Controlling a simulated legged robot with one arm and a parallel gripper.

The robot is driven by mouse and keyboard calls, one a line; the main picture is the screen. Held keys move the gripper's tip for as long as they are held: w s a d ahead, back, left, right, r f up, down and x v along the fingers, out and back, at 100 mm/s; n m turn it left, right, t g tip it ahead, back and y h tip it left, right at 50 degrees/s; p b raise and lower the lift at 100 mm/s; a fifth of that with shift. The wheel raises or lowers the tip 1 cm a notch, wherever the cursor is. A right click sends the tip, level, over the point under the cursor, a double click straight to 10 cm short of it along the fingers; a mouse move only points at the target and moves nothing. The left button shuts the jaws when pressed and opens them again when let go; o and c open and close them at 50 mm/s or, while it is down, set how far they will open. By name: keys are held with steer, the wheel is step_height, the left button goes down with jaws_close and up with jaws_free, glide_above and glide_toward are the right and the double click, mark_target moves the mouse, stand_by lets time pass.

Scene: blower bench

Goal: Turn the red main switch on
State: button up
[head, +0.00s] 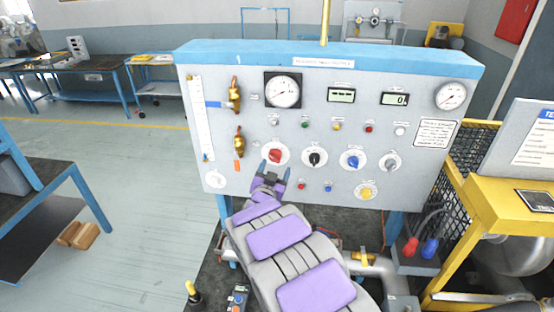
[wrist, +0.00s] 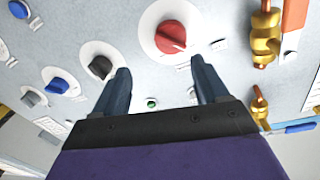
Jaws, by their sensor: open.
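The red main switch (head: 275,155) is a round red knob on a white disc, low on the left half of the grey panel (head: 225,175). In the wrist view the red knob (wrist: 170,37) sits just beyond the fingertips, between them and slightly above. A light pointer mark shows on its face. My gripper (head: 275,172) is open and empty, just below the knob in the head view. Its two dark fingers (wrist: 158,72) are spread apart in the wrist view. I cannot tell whether a fingertip touches the panel; the knob is not between the fingers.
A black knob (head: 315,158), a blue knob (head: 352,158) and a grey knob (head: 390,162) stand to the right. Brass valves (head: 235,95) are at the left. A yellow frame (head: 480,195) stands at the right; open floor (head: 130,180) lies left.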

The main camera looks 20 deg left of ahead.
mark_target(273, 158)
steer(key=w+a, duration=0.1)
steer(key=w, duration=0.1)
steer(key=w+a, duration=0.2)
steer(key=w, duration=0.1)
steer(key=shift+w+a+f, duration=0.25)
steer(key=shift+w+f, duration=0.05)
steer(key=shift+w+d+r, duration=0.1)
steer(key=shift+d+r, duration=0.1)
steer(key=shift+d, duration=0.75)
steer(key=shift+a+f, duration=0.25)
steer(key=shift+a, duration=0.7)
steer(key=c, duration=0.6)
steer(key=shift+c, duration=0.7)
steer(key=shift+d+r, duration=0.1)
steer(key=shift+d, duration=0.15)
steer(key=c, duration=0.3)
